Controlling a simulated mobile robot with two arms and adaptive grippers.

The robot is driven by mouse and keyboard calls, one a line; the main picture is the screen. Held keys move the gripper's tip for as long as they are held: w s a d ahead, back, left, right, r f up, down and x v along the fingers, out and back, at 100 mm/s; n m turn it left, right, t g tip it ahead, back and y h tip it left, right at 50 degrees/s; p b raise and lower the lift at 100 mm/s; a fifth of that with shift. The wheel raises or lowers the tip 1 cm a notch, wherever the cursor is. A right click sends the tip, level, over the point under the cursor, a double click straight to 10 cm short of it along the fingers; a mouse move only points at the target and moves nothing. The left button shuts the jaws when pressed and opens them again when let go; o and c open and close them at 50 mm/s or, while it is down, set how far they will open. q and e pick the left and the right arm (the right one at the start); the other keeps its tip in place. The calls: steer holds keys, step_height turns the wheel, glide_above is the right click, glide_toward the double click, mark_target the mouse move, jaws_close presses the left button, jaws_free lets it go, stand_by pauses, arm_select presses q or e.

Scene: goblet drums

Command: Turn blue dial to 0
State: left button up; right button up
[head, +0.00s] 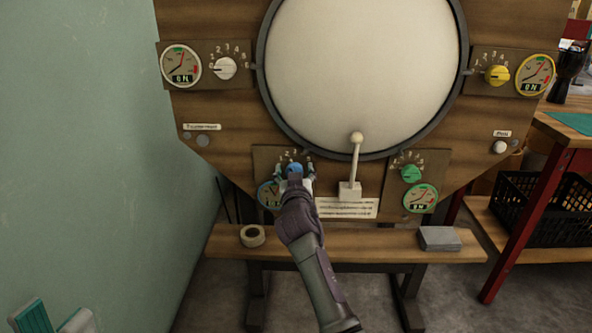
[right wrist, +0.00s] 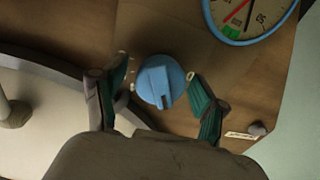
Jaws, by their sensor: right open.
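The blue dial (right wrist: 155,82) is a round knob with a raised grip bar on the wooden panel. In the head view the blue dial (head: 294,169) is partly hidden by my right gripper (head: 295,178). In the right wrist view my right gripper (right wrist: 158,78) is open, one finger on each side of the dial, with gaps visible between fingers and knob. The blue-rimmed gauge (right wrist: 248,14) beside it has a red needle; in the head view this gauge (head: 266,194) is partly covered. The dial's numbers are mostly hidden. My left gripper (head: 54,322) is open and empty at the bottom left.
A white lever (head: 355,165) stands right of the blue dial, with a green dial (head: 411,174) beyond it. A white dial (head: 224,68) and yellow dial (head: 497,75) sit higher. The shelf (head: 375,246) below holds a tape roll (head: 252,236) and a grey block (head: 439,239).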

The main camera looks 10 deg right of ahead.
steer(key=c, duration=1.1)
steer(key=shift+c, duration=0.2)
